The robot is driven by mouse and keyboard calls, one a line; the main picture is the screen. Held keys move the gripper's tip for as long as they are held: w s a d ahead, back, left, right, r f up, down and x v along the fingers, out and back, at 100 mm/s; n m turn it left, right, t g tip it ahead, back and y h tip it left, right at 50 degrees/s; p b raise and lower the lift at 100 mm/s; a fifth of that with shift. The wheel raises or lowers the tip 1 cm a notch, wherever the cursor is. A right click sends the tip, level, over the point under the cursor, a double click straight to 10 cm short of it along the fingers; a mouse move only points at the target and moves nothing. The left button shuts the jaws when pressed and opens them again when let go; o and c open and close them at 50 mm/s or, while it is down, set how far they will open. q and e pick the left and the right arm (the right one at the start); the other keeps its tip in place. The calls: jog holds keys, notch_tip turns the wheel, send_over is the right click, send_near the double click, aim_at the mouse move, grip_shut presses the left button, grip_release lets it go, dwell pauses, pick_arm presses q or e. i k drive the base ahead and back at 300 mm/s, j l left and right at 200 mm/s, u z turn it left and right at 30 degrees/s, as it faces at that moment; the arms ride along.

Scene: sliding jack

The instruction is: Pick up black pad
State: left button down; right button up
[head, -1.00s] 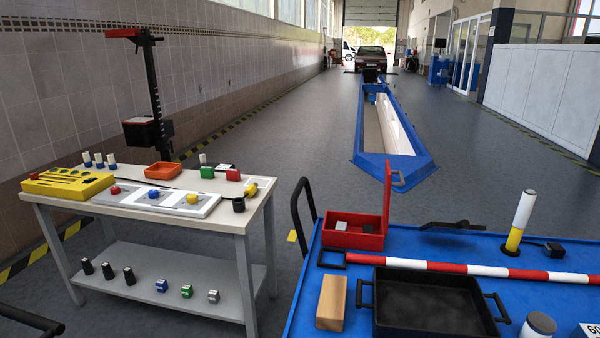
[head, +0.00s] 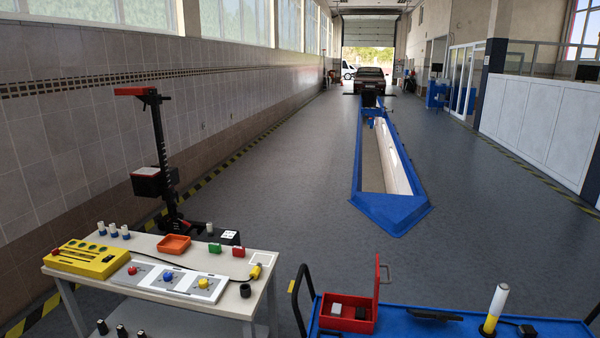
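No thing is plainly a black pad. A red open box (head: 369,318) on the blue cart holds a light grey block (head: 336,309) and a small dark block (head: 361,313), which may be a pad. A flat black piece (head: 435,315) lies on the cart to the right of the box, and a small black block (head: 527,330) lies further right. A short black cylinder (head: 245,290) stands at the right end of the workbench. Neither of my grippers shows.
The workbench (head: 196,251) on the left carries a yellow case (head: 90,257), an orange tray (head: 174,243) and a button panel (head: 170,279). A black jack stand (head: 163,150) is behind it. A blue-edged pit (head: 390,214) lies ahead. Grey floor is clear around it.

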aim_at(360, 310)
jog(key=l+u, duration=0.1)
jog(key=l, duration=1.75)
